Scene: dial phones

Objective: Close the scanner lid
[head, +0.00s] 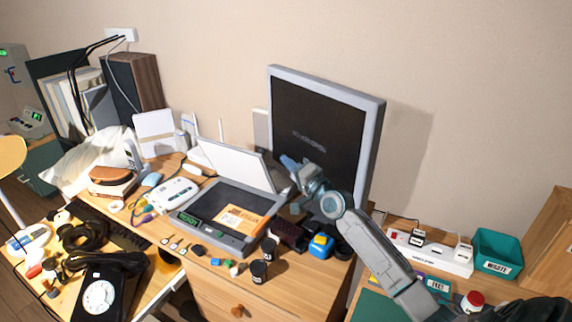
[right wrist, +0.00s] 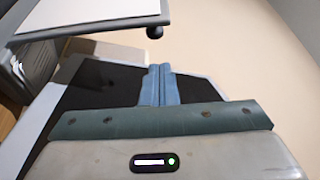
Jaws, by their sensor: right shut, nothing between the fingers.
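The scanner (head: 190,218) sits on the wooden desk with its dark glass bed showing. Its white lid (head: 235,165) stands raised and tilted back at the rear edge. An orange sheet (head: 240,218) lies on the right front of the glass. My right gripper (head: 288,162) is beside the lid's upper right edge, in front of the monitor; I cannot tell whether it touches the lid. In the right wrist view its blue fingers (right wrist: 160,72) are together, with nothing between them. A pale, grey-edged panel at that view's top left may be the lid. My left gripper is not in view.
The monitor (head: 325,135) stands close behind my right gripper. A white device (head: 172,195) is left of the scanner. Small jars (head: 260,270) and a blue-yellow item (head: 320,245) crowd its front and right. A black dial phone (head: 100,290) is at lower left.

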